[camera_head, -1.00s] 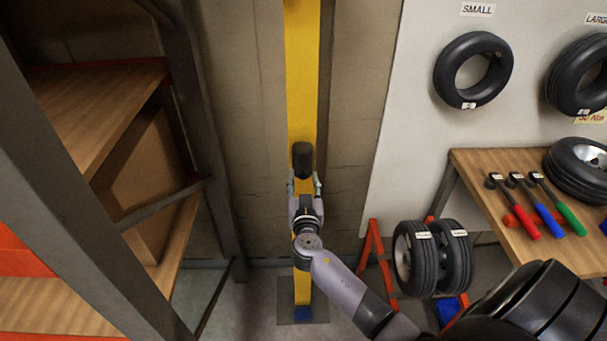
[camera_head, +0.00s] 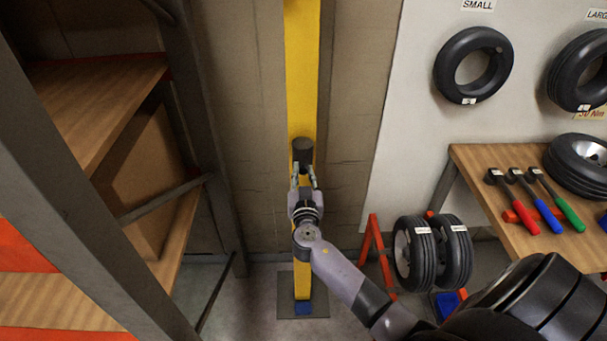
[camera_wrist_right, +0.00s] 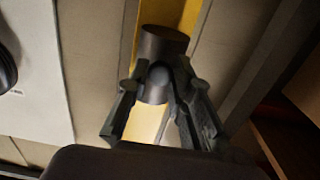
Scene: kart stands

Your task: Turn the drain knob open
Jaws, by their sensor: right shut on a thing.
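A yellow post (camera_head: 301,70) stands against the wall in the head view. A dark cylindrical part (camera_head: 302,150), which I take to be the drain knob, sticks out from it. It also shows in the right wrist view (camera_wrist_right: 164,44), with a rounded grey part below it between the fingers. My right gripper (camera_head: 303,174) is at the knob's lower end, shut on it with one finger on each side. The fingers also show in the right wrist view (camera_wrist_right: 160,92). The exact contact is partly hidden. My left gripper is not in view.
A shelf rack (camera_head: 90,110) stands close on the left. On the right are a stand with small wheels (camera_head: 415,255) and a wooden table (camera_head: 490,160) with red, blue and green handled tools. Tyres (camera_head: 474,65) hang on the white board. The floor around the post's base is clear.

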